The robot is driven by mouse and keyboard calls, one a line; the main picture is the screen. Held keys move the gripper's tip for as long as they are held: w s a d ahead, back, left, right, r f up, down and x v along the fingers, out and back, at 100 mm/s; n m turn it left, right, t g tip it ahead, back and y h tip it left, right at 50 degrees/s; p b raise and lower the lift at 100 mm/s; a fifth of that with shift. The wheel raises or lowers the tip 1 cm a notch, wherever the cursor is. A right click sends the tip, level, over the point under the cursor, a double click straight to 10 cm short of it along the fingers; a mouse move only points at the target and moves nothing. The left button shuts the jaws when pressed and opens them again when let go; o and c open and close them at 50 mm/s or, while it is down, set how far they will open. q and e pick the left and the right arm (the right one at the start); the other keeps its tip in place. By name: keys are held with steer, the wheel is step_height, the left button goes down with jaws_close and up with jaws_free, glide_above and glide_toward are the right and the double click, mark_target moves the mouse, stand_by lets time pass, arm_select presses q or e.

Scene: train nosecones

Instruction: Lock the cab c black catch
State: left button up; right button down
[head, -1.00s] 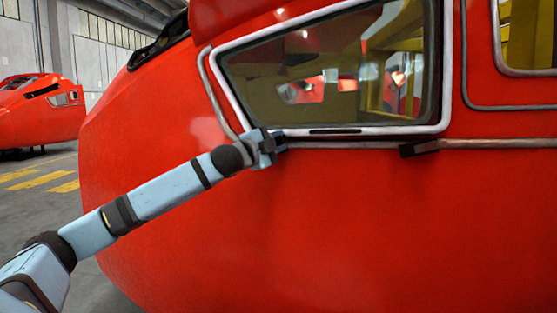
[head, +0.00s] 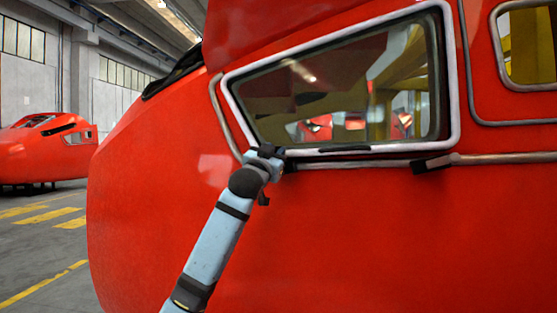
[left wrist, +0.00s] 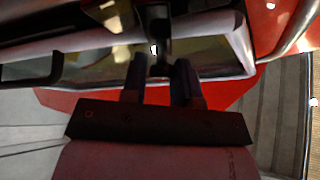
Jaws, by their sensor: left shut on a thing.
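The large red cab (head: 340,240) fills most of the head view, with a pale-framed side window (head: 452,90). My left gripper (head: 281,160) is at the lower left corner of this window frame. In the left wrist view, its two dark fingers (left wrist: 159,78) are shut on a black catch (left wrist: 158,28), which stands up between them against the window frame. In the head view the gripper hides this catch. No lettering on the cab is readable. My right gripper is not in view.
Another black catch (head: 432,163) sits on the rail below the window's right end. A thin black strip (head: 345,150) lies along the lower frame. A second red nosecone (head: 45,150) stands far left. The grey floor (head: 45,250) between is clear.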

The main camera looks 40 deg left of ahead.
arm_select(q)
steer(key=shift+s+a+n+g+y, duration=0.1)
steer(key=shift+a+n+g+y, duration=0.15)
steer(key=shift+n+y, duration=0.45)
steer(key=shift+s+a+n+g+y, duration=0.15)
steer(key=shift+n+g+y, duration=0.2)
steer(key=shift+n, duration=0.6)
steer(key=shift+a+n+g+y, duration=0.2)
steer(key=shift+n+y, duration=0.35)
steer(key=shift+n, duration=0.3)
steer(key=shift+f, duration=0.1)
steer(key=o, duration=0.8)
steer(key=shift+a, duration=0.1)
steer(key=shift+o, duration=0.3)
steer(key=shift+s+a+n, duration=0.1)
steer(key=shift+n, duration=0.2)
steer(key=b+v, duration=0.2)
steer(key=v, duration=1.2)
